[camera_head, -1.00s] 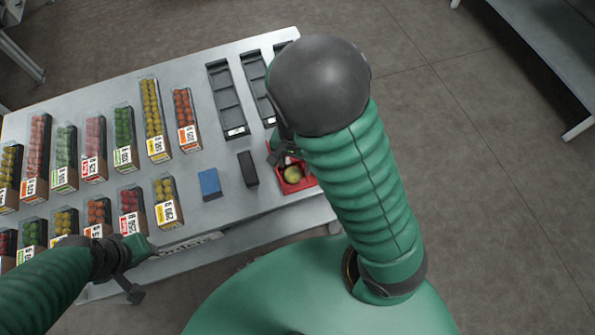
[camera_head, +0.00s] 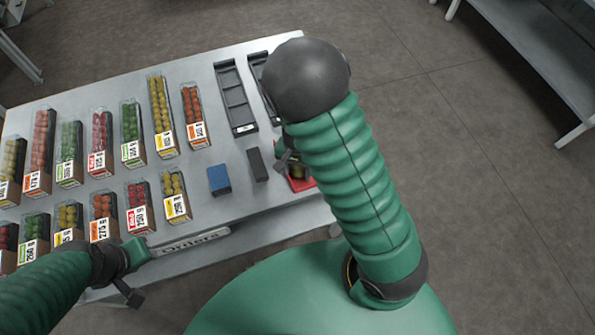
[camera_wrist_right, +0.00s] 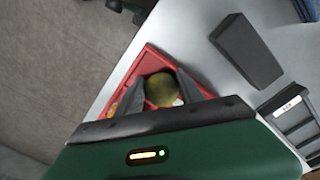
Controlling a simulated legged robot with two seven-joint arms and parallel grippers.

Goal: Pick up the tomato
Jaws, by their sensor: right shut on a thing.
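The tomato (camera_wrist_right: 161,88) is yellow-green and sits between the two dark fingers of my right gripper (camera_wrist_right: 164,92) in the right wrist view. The fingers are shut on it, one on each side. It is over the red tray (camera_wrist_right: 150,60); I cannot tell whether it still touches the tray floor. In the head view, my right gripper (camera_head: 287,158) is at the red tray (camera_head: 304,184), and the forearm and gripper hide most of the tomato. My left gripper (camera_head: 130,275) is at the table's front edge, away from the tomato; its jaw state is unclear.
Several labelled punnets of coloured tomatoes (camera_head: 162,118) fill the table's left side. A blue block (camera_head: 219,181) and a dark block (camera_head: 257,165) stand left of the red tray. Empty black trays (camera_head: 236,97) lie behind. An orange thing (camera_wrist_right: 114,108) lies in the red tray.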

